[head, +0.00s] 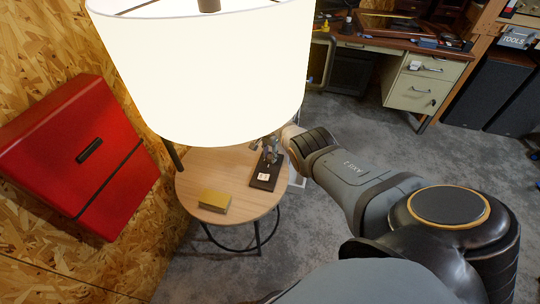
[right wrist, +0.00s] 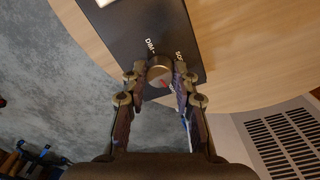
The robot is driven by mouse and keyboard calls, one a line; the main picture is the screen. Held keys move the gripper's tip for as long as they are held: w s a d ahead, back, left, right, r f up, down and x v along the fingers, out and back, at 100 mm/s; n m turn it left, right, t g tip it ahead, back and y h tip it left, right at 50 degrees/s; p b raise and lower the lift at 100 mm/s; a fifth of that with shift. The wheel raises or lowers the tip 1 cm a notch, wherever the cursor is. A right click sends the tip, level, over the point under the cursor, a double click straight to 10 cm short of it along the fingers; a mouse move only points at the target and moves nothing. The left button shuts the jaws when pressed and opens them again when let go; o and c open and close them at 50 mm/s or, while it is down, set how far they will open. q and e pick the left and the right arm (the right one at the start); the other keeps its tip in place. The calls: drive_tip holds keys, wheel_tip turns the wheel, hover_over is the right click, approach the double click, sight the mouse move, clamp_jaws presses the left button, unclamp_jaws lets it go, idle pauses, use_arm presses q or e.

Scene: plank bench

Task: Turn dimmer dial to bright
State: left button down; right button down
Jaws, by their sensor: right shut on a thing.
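The dimmer dial (right wrist: 159,66) is a small round metallic knob on a black plate (right wrist: 150,25). The plate lies on a round wooden table and also shows in the head view (head: 262,184). The word DIM stands at the dial's upper left and 50 at its right. A red mark on the dial points to the lower right, near a label partly hidden by a finger. My right gripper (right wrist: 158,75) is shut on the dial, one finger on each side. In the head view the dial is hidden behind my right gripper (head: 268,150). My left gripper is out of view.
A large lamp with a glowing cream shade (head: 205,75) stands over the round table (head: 190,186). A yellow box or book (head: 215,201) lies on the tabletop. A red case (head: 85,155) is at the left wall. A vented light-coloured unit (right wrist: 285,140) stands beside the table.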

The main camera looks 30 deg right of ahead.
sight(269, 156)
drive_tip(key=shift+m, duration=0.7)
drive_tip(key=c, duration=1)
unclamp_jaws()
drive_tip(key=shift+c, duration=0.2)
drive_tip(key=shift+w+r, duration=0.15)
drive_tip(key=shift+r, duration=0.55)
wheel_tip(269, 156, up, 11)
drive_tip(key=shift+f, duration=0.15)
